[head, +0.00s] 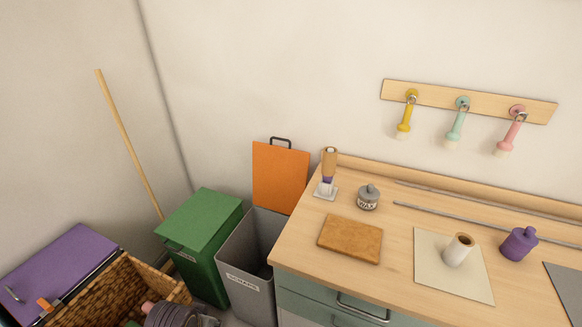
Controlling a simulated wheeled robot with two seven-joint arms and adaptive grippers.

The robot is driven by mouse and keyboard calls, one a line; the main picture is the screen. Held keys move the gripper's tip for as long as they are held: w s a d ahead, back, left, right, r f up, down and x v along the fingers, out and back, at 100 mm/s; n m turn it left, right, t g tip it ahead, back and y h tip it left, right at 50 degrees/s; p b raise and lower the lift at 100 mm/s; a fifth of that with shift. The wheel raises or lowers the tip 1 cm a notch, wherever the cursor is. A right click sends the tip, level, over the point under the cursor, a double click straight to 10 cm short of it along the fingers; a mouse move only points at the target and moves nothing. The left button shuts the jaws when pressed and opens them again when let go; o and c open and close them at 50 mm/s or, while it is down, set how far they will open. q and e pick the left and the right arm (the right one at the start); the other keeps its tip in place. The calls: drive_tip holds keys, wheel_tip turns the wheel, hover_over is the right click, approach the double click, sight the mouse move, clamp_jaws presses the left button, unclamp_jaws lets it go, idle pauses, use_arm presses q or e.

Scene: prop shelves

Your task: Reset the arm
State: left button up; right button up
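Neither of my grippers nor my arms show in the head view. The wooden counter (305,237) stands at the right, with its top clear of any arm. On it lie a brown rectangular board (349,239), a grey wax jar (368,198), a brush with a wooden handle (329,165) standing on a small white base, a white roll-like cylinder (458,250) on a cream sheet (433,282), and a purple bottle (519,243).
A grey scraps bin (246,285) with a raised orange lid (280,178) and a closed green bin (200,231) stand left of the counter. A wicker basket (117,291), purple box (54,262) and leaning pole (129,143) are farther left. A wall rack (435,101) holds three brushes.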

use_arm(q)
drive_tip(key=s+a+f+g, duration=0.1)
drive_tip(key=s+f, duration=0.1)
drive_tip(key=f, duration=1.3)
drive_tip(key=s+a+f, duration=0.1)
drive_tip(key=a+f, duration=0.1)
drive_tip(key=f, duration=1.3)
drive_tip(key=s+a+f, duration=0.3)
drive_tip(key=s+f, duration=0.6)
drive_tip(key=s, duration=0.1)
drive_tip(key=s+a+f+g+y, duration=0.1)
drive_tip(key=s+a+f, duration=0.3)
drive_tip(key=s+f, duration=0.5)
drive_tip(key=shift+s+a+f+m, duration=0.2)
drive_tip(key=shift+s+m, duration=0.1)
drive_tip(key=shift+s, duration=0.4)
use_arm(e)
drive_tip(key=shift+a, duration=0.2)
drive_tip(key=shift+a, duration=0.45)
drive_tip(key=shift+d, duration=0.35)
